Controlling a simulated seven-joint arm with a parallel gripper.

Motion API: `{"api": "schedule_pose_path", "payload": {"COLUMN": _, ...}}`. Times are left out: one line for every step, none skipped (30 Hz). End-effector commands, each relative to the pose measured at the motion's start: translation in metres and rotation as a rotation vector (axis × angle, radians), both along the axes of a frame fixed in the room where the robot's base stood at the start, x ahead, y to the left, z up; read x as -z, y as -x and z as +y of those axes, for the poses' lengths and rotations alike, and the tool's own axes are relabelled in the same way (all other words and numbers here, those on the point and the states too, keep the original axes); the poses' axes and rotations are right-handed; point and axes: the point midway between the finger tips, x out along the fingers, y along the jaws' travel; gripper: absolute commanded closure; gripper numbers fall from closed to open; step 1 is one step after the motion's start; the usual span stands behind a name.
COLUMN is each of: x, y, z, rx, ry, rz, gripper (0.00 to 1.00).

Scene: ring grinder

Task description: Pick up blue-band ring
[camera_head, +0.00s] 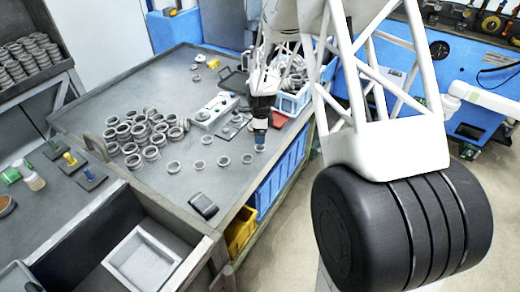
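My gripper (260,142) points down over the right part of the grey table (130,87), near its right edge. Its tip looks dark and blue, and is too small to show whether the fingers are apart. A small grey ring (260,149) lies right under or at the tip; I cannot tell if they touch. Several loose rings lie in a row to the left, among them one ring (247,158) close to the gripper and another ring (224,161). A pile of grey rings (150,130) lies further left. No blue band can be made out on any ring.
A white control box (213,110) stands left of my gripper. A blue-white crate of rings (293,103) is behind it. A black device (203,205) lies at the near edge. A white tray (145,259) sits at lower left. The table's far left is clear.

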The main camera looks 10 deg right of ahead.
Motion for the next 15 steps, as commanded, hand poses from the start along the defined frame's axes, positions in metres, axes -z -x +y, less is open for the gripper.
{"api": "schedule_pose_path", "payload": {"x": 0.0, "y": 0.0, "z": 0.0, "rx": 0.0, "ry": 0.0, "rz": 0.0, "gripper": 0.2}}
{"api": "schedule_pose_path", "payload": {"x": 0.0, "y": 0.0, "z": 0.0, "rx": 0.0, "ry": 0.0, "rz": 0.0, "gripper": 0.2}}
{"api": "schedule_pose_path", "payload": {"x": 0.0, "y": 0.0, "z": 0.0, "rx": -0.001, "ry": 0.0, "rz": 0.0, "gripper": 0.2}}
{"api": "schedule_pose_path", "payload": {"x": -0.001, "y": 0.0, "z": 0.0, "rx": -0.001, "ry": 0.0, "rz": 0.0, "gripper": 0.2}}
{"api": "schedule_pose_path", "payload": {"x": -0.001, "y": 0.0, "z": 0.0, "rx": -0.001, "ry": 0.0, "rz": 0.0, "gripper": 0.2}}
{"api": "schedule_pose_path", "payload": {"x": 0.0, "y": 0.0, "z": 0.0, "rx": -0.001, "ry": 0.0, "rz": 0.0, "gripper": 0.2}}
{"api": "schedule_pose_path", "payload": {"x": 0.0, "y": 0.0, "z": 0.0, "rx": -0.001, "ry": 0.0, "rz": 0.0, "gripper": 0.2}}
{"api": "schedule_pose_path", "payload": {"x": 0.001, "y": 0.0, "z": 0.0, "rx": -0.001, "ry": 0.0, "rz": 0.0, "gripper": 0.2}}
{"api": "schedule_pose_path", "payload": {"x": 0.003, "y": 0.0, "z": 0.0, "rx": -0.001, "ry": 0.0, "rz": 0.001, "gripper": 0.2}}
{"api": "schedule_pose_path", "payload": {"x": 0.004, "y": 0.0, "z": 0.0, "rx": -0.001, "ry": 0.0, "rz": 0.001, "gripper": 0.2}}
{"api": "schedule_pose_path", "payload": {"x": 0.007, "y": 0.0, "z": 0.0, "rx": -0.002, "ry": -0.001, "rz": 0.002, "gripper": 0.2}}
{"api": "schedule_pose_path", "payload": {"x": 0.01, "y": 0.0, "z": 0.0, "rx": -0.002, "ry": 0.0, "rz": 0.002, "gripper": 0.2}}
{"api": "schedule_pose_path", "payload": {"x": 0.012, "y": 0.0, "z": 0.0, "rx": -0.002, "ry": 0.0, "rz": 0.002, "gripper": 0.2}}
{"api": "schedule_pose_path", "payload": {"x": 0.014, "y": 0.0, "z": 0.0, "rx": -0.002, "ry": 0.0, "rz": 0.002, "gripper": 0.2}}
{"api": "schedule_pose_path", "payload": {"x": 0.017, "y": 0.0, "z": 0.0, "rx": -0.002, "ry": 0.0, "rz": 0.001, "gripper": 0.2}}
